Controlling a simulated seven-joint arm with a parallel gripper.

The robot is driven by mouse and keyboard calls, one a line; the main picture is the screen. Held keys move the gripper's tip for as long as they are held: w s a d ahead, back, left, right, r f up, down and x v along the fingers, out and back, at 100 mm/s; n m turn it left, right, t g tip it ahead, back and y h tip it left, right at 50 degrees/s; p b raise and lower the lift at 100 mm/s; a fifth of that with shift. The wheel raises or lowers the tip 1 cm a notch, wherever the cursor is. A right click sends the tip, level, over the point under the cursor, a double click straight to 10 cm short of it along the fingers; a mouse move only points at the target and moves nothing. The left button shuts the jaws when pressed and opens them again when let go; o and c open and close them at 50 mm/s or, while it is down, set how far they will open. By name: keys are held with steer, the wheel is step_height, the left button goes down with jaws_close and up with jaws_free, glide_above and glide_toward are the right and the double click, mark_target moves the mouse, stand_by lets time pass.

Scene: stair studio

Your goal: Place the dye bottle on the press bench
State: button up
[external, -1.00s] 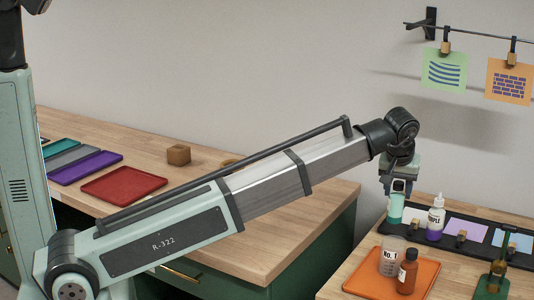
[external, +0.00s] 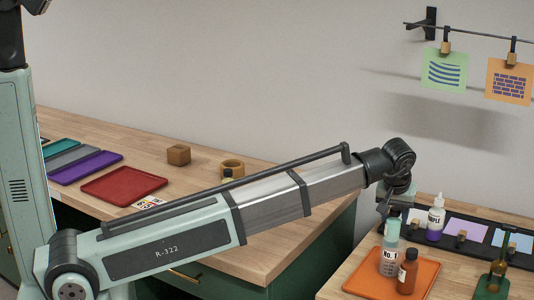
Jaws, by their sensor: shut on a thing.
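A brown-orange bottle (external: 407,273) stands upright beside the cup on an orange tray (external: 425,285).
A black strip with coloured cards (external: 466,222) runs along the bench's back. The left bench holds a red tray (external: 124,185), a purple tray (external: 85,168), a wooden block (external: 178,154) and a tan ring (external: 232,169). Prints hang above (external: 445,69).

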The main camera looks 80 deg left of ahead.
steer(key=o, duration=1.2)
steer(key=v, duration=1.2)
steer(key=shift+a+r, duration=0.1)
steer(key=shift+r, duration=0.05)
